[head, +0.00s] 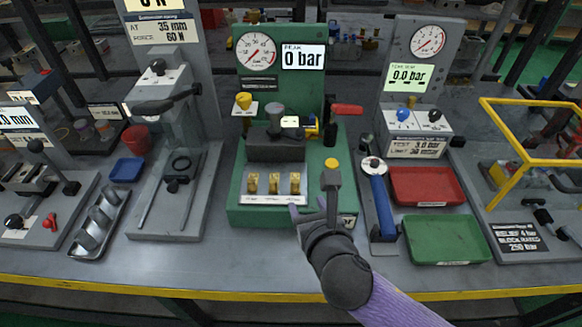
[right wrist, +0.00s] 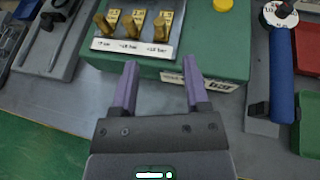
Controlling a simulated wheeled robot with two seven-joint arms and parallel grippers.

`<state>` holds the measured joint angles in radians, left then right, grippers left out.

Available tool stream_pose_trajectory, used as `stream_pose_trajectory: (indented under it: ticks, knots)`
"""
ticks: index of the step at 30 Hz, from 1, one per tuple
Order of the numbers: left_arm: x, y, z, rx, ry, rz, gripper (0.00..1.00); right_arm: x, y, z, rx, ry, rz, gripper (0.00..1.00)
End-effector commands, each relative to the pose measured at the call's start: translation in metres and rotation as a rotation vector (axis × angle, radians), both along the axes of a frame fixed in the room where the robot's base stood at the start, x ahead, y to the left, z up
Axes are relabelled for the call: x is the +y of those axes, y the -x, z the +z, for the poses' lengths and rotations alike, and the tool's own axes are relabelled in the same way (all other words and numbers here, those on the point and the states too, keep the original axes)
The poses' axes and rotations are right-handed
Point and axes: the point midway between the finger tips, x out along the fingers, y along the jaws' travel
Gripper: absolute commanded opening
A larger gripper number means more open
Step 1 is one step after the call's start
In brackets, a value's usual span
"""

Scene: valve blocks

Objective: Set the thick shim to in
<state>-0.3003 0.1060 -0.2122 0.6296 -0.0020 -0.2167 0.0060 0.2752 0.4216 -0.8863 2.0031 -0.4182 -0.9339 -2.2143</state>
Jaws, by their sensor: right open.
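Three brass shim tabs stand in a row on a white labelled plate at the front of the green valve block (head: 240,213): left (head: 253,183), middle (head: 273,182), right (head: 294,183). In the right wrist view they show at the top: left (right wrist: 106,22), middle (right wrist: 132,25), right (right wrist: 162,23). Small bar labels sit under them; I cannot tell from their look which is the thick one. My right gripper (head: 313,207) is open and empty, at the block's front right corner; in the right wrist view its fingers (right wrist: 159,72) point toward the block's front edge. My left gripper is out of view.
A round gauge (head: 256,52) and a "0 bar" display (head: 303,57) stand behind. A yellow button (head: 332,163) is near my right gripper. A blue-handled tool (head: 379,202), red tray (head: 425,187) and green tray (head: 445,240) lie right. The bench front is clear.

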Motion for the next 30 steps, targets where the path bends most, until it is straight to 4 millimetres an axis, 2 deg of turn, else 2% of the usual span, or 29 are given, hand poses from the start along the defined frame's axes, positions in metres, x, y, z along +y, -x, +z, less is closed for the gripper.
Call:
stream_pose_trajectory:
  ticks: [6, 12, 15, 23, 26, 30]
  knots:
    - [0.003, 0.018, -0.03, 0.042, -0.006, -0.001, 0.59, 0.012, -0.046, -0.027, 0.003, -0.002, -0.003, 0.59]
    - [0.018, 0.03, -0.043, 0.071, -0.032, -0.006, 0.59, 0.02, -0.075, -0.037, 0.002, -0.003, -0.002, 0.59]
    - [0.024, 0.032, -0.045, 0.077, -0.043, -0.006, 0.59, 0.022, -0.081, -0.038, 0.003, -0.003, -0.002, 0.59]
    - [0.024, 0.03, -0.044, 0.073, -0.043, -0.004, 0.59, 0.022, -0.083, -0.037, 0.003, -0.003, -0.002, 0.59]
    - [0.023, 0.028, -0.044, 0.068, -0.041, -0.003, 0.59, 0.022, -0.083, -0.037, 0.003, -0.003, -0.002, 0.42]
    - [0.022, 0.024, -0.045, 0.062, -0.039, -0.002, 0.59, 0.022, -0.083, -0.037, 0.003, -0.003, -0.002, 0.13]
